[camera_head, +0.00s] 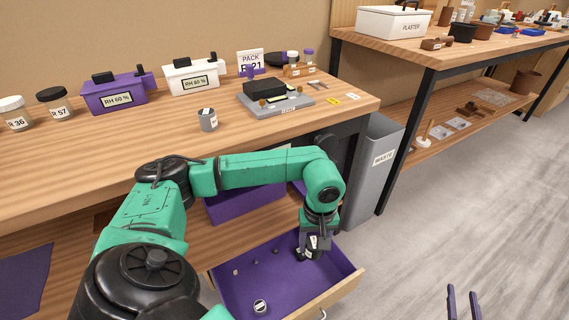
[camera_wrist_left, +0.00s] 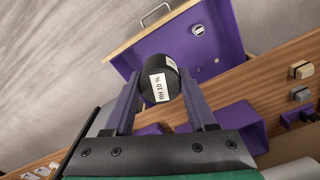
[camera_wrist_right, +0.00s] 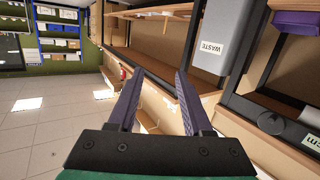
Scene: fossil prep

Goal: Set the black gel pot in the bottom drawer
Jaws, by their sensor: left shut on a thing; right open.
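The black gel pot (camera_wrist_left: 160,68), with a white label, is held between the fingers of my left gripper (camera_wrist_left: 158,90). In the head view my left gripper (camera_head: 314,244) is over the right part of the open, purple-lined bottom drawer (camera_head: 232,285). The drawer also shows in the left wrist view (camera_wrist_left: 225,45). I cannot tell whether the pot touches the drawer floor. My right gripper (camera_head: 463,303) is open and empty, out over the floor to the right; its spread fingers show in the right wrist view (camera_wrist_right: 158,95).
A small white-lidded jar (camera_head: 260,306) and several small bits lie in the drawer. A grey waste bin (camera_head: 375,165) stands right of the workbench (camera_head: 150,145). Bare floor (camera_head: 440,215) lies further right.

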